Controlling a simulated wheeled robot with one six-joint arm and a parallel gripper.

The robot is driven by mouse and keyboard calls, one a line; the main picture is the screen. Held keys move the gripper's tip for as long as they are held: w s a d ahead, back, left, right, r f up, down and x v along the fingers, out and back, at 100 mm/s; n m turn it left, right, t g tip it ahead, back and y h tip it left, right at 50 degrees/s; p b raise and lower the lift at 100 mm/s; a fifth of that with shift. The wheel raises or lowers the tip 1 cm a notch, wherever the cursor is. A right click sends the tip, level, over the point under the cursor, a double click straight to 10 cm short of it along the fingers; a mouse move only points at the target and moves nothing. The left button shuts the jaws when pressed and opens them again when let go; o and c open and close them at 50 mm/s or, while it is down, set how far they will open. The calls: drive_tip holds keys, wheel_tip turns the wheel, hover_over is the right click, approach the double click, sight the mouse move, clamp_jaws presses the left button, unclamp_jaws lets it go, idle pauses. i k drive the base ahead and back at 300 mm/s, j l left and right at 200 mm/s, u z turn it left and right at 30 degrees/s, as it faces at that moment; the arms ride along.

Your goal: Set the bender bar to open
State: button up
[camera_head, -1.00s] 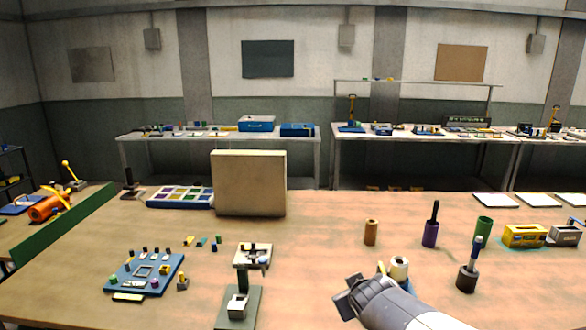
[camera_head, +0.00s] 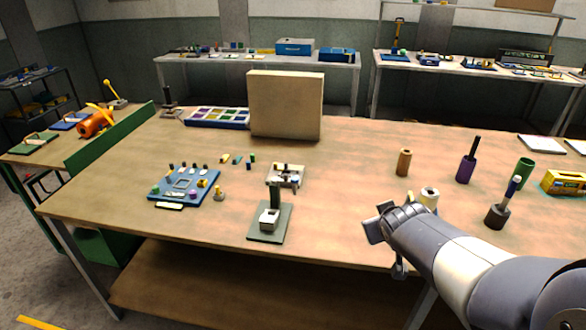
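I cannot tell for certain which item is the bender bar. A small device with a dark green base, a light block and an upright dark green post (camera_head: 275,196) stands near the table's front edge. Just behind it is a small pale fixture (camera_head: 286,176) with dark parts on top. My gripper (camera_head: 374,226) is over the front edge of the table, right of the green-based device and apart from it. Its fingers are small and seen from behind, so their opening is unclear. No held object shows.
A blue board with small parts (camera_head: 185,187) lies left. A tan upright panel (camera_head: 286,104) stands at the back. A white roll (camera_head: 429,197), partly behind my arm, a brown cylinder (camera_head: 403,162) and a dark holder (camera_head: 497,216) stand right. The table's middle is mostly clear.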

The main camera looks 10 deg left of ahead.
sight(286, 164)
drive_tip(key=i+j, duration=0.2)
drive_tip(key=j, duration=0.15)
drive_tip(key=i+j, duration=0.2)
drive_tip(key=j, duration=0.15)
drive_tip(key=i+j, duration=0.2)
drive_tip(key=j, duration=0.15)
drive_tip(key=i+j, duration=0.2)
drive_tip(key=j, duration=0.15)
drive_tip(key=i+j+z, duration=0.1)
drive_tip(key=j, duration=0.25)
drive_tip(key=i, duration=0.1)
